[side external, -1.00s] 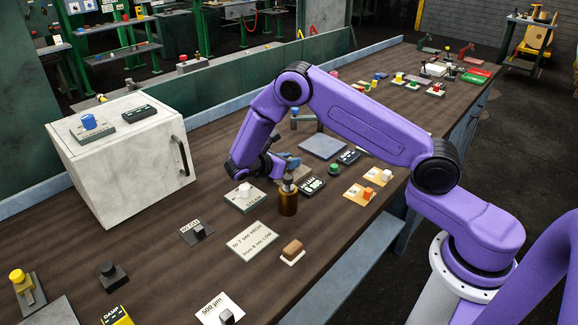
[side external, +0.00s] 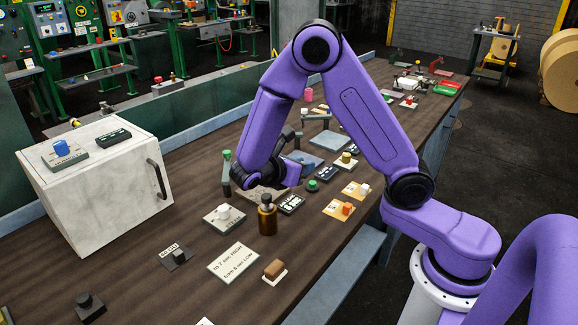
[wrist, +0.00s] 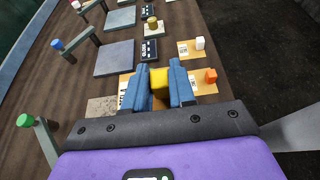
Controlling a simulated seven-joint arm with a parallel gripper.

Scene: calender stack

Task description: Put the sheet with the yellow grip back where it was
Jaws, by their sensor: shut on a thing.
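My gripper (wrist: 159,73) is shut on the yellow grip (wrist: 158,78), which sits between its two blue fingers in the wrist view. An orange-tan strip (wrist: 126,84) shows left of the fingers; I cannot tell if it belongs to the held sheet, whose extent is mostly hidden by the fingers and wrist. In the side view my gripper (side external: 302,161) is over the bench, between the grey plate and the brown bottle. The yellow grip is not visible there. Orange sheets with a white grip (side external: 364,188) and an orange grip (side external: 347,208) lie to the right.
A brown bottle (side external: 267,218) stands in front of my wrist. A green-topped post (side external: 227,168) stands to its left. A grey plate (side external: 331,141), a dark label plate (side external: 290,204) and a white-knobbed plate (side external: 223,219) lie around. A white box (side external: 95,180) is at left.

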